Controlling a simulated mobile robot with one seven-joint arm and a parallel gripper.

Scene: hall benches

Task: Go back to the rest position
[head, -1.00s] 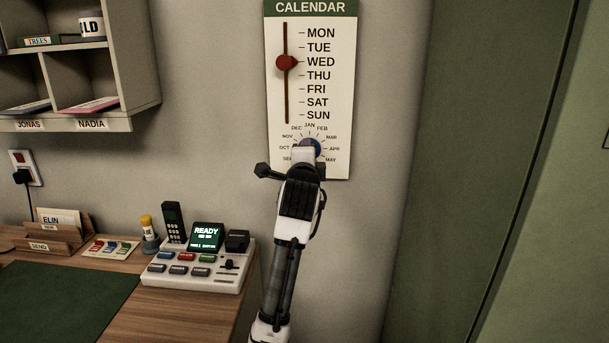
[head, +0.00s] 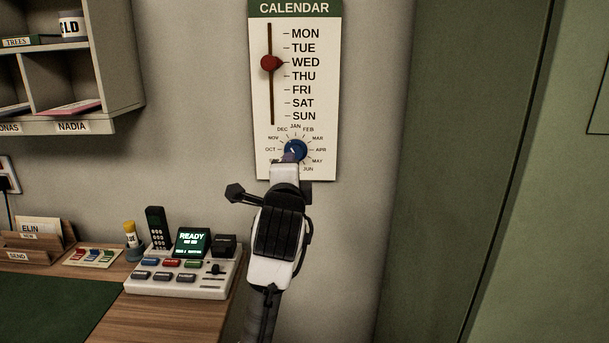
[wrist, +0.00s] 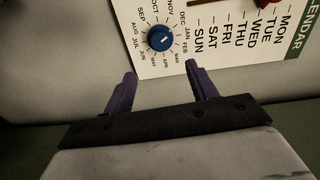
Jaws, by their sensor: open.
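My gripper (wrist: 158,82) is open and empty in the wrist view, its two purple fingers apart. It points at the wall, near the lower part of the white calendar board (head: 327,90). The blue month dial (wrist: 162,38) is beyond the fingertips and apart from them; it also shows in the head view (head: 295,150), just above my gripper. The red day slider (head: 270,63) stands level with WED. In the head view my wrist hides part of the board's lower edge and some month names.
A desk at lower left holds a white console (head: 180,288) with a lit READY screen, a card holder (head: 30,246) and a green mat (head: 45,305). Grey shelves (head: 122,70) hang at upper left. A green door or panel (head: 455,150) is at right. The wall around the board is clear.

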